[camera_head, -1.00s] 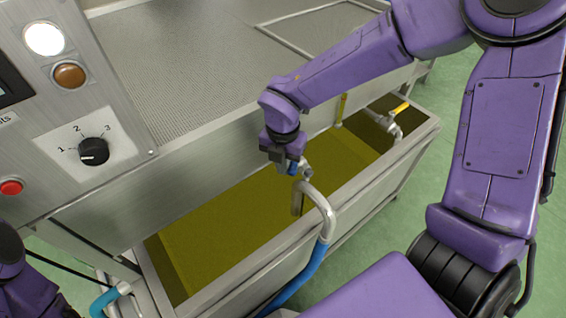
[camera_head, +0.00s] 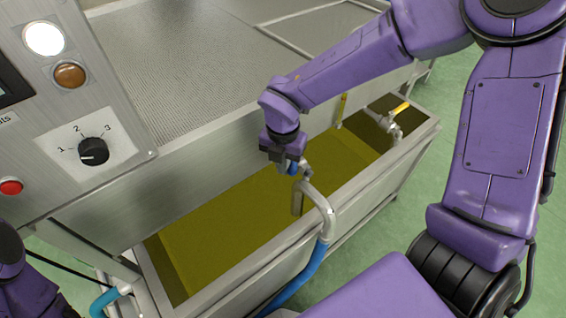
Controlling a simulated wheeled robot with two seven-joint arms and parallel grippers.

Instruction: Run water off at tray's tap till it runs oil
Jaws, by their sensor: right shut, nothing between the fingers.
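The steel tray (camera_head: 325,212) stands below the machine and holds olive-yellow liquid (camera_head: 230,220). A grey bent pipe with a tap (camera_head: 306,173) rises over its front wall and leads into a blue hose (camera_head: 305,272). A small blue lever (camera_head: 292,168) shows at this tap. My right gripper (camera_head: 286,164) points down just above and beside the lever. It is shut with nothing between the fingers; whether it touches the lever I cannot tell. My left arm shows only at the lower left corner, its gripper out of view. Flow at the outlet is hidden.
A second tap with a yellow lever (camera_head: 400,108) sits at the tray's far end, by a darker compartment. A yellow upright piece (camera_head: 342,108) stands behind. A control panel (camera_head: 75,120) with a knob (camera_head: 93,151) is at left. Green floor (camera_head: 480,290) lies around.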

